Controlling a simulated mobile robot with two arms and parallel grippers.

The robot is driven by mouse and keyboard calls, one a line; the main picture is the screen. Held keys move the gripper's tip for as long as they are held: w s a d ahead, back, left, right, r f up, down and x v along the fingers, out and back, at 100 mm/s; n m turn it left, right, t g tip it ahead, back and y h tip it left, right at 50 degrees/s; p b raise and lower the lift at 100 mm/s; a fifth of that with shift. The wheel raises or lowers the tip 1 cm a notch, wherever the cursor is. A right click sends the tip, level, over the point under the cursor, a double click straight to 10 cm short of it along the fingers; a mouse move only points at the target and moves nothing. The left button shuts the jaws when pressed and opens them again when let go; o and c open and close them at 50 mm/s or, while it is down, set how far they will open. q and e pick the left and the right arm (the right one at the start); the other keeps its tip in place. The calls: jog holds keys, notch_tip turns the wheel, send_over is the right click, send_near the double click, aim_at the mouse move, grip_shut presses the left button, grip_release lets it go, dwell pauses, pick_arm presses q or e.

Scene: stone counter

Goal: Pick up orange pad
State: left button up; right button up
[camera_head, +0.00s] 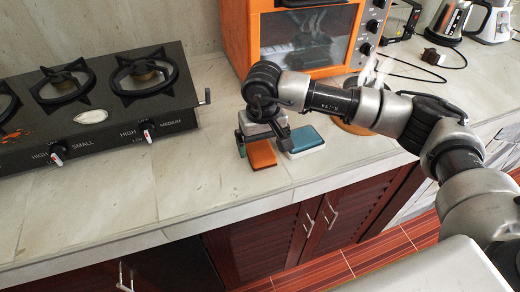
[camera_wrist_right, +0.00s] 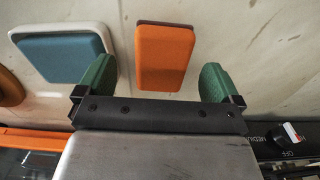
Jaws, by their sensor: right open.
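The orange pad (camera_head: 261,154) lies flat on the stone counter in the head view, just below my right gripper (camera_head: 262,146). In the right wrist view the orange pad (camera_wrist_right: 164,57) shows between the two green fingers of my right gripper (camera_wrist_right: 157,82). The fingers are open, with a gap on each side of the pad, and hold nothing. The pad's near end is close to the gripper's palm in that picture. I cannot tell the exact height of the fingers above the counter. My left gripper is not in view.
A blue pad with a white base (camera_head: 305,141) lies right beside the orange pad; it also shows in the wrist view (camera_wrist_right: 62,55). A black gas stove (camera_head: 100,135) stands at left, an orange oven (camera_head: 240,40) behind. The counter's front left (camera_head: 120,200) is clear.

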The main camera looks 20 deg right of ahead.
aim_at(262, 152)
notch_tip(262, 152, down, 3)
jog(key=shift+s+a+f, duration=0.1)
jog(key=shift+a+f, duration=0.05)
jog(key=shift+c, duration=0.3)
jog(key=c, duration=0.9)
jog(key=shift+c, duration=0.2)
